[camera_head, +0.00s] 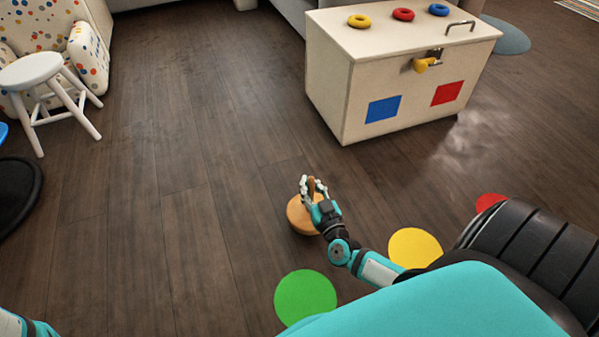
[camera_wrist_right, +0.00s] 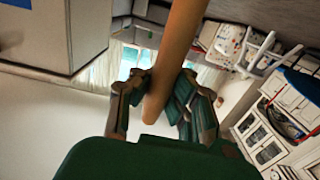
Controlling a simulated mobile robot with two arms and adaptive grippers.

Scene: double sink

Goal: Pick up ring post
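The ring post is a tan wooden post on a round base (camera_head: 299,215), low over or on the dark floor in the head view; I cannot tell whether the base touches the floor. My right gripper (camera_head: 313,187) is at the post's upper part, with a finger on each side. In the right wrist view the post (camera_wrist_right: 180,50) runs between the fingers of the right gripper (camera_wrist_right: 162,95), which look closed against it. Its base is out of that view. Only a bit of my left arm shows at the bottom left of the head view; its gripper is out of sight.
A cream chest (camera_head: 330,85) stands at the back right with yellow (camera_head: 359,21), red (camera_head: 403,15) and blue (camera_head: 438,10) rings on top. Green (camera_head: 305,297) and yellow (camera_head: 414,248) discs lie nearby. A white stool (camera_head: 32,72) is at left. The floor between is clear.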

